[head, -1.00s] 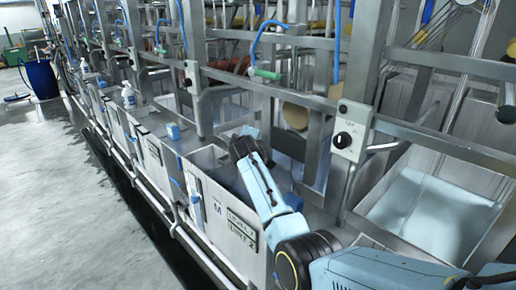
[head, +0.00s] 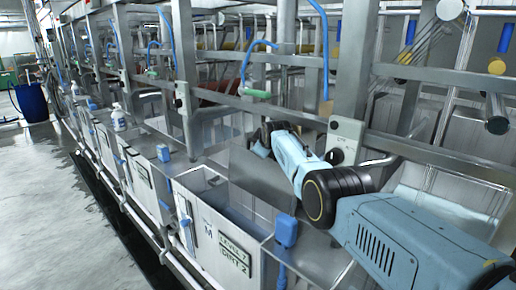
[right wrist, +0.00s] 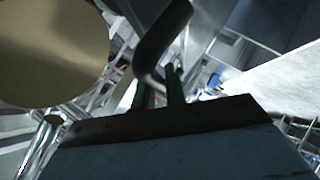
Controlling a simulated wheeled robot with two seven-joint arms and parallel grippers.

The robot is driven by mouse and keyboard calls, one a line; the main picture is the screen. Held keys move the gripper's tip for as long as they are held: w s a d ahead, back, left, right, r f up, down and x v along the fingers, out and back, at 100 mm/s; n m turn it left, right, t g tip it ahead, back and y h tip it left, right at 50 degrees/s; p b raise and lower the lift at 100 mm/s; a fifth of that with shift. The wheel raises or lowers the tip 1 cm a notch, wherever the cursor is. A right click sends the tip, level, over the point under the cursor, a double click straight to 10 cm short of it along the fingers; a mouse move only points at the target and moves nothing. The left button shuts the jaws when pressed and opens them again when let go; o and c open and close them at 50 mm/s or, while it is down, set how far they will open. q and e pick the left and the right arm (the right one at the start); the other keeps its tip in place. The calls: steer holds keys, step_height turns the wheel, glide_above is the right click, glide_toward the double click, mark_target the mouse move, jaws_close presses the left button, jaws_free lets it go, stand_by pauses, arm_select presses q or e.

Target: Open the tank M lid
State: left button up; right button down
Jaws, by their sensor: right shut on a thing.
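Tank M (head: 208,248) is a white-fronted tank with an "M" label in the lower middle of the head view. Its top is uncovered and its inside (head: 232,197) shows. Its grey metal lid (head: 252,180) stands tilted up at the tank's far right side. My right gripper (head: 264,138) is at the upper edge of the lid. In the right wrist view, my right gripper (right wrist: 160,92) is shut on a dark curved handle (right wrist: 158,48). The exact contact is dark and hard to see. My left gripper is not in view.
A blue box-shaped fitting (head: 287,231) sits at the near corner of tank M. A metal frame with a horizontal rail (head: 300,118) and a control box (head: 345,140) stands close around my right arm. More tanks (head: 140,178) run to the left. The floor (head: 60,200) is clear.

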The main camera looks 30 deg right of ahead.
stand_by(0.3)
steer(key=c, duration=1.5)
jaws_free()
steer(key=shift+o, duration=0.2)
steer(key=shift+s+r+p, duration=0.3)
steer(key=shift+r+p, duration=0.05)
steer(key=shift+p, duration=0.4)
steer(key=shift+p+v, duration=0.85)
steer(key=shift+p, duration=0.1)
steer(key=v, duration=1)
steer(key=shift+s+a, duration=0.15)
steer(key=shift+s, duration=0.25)
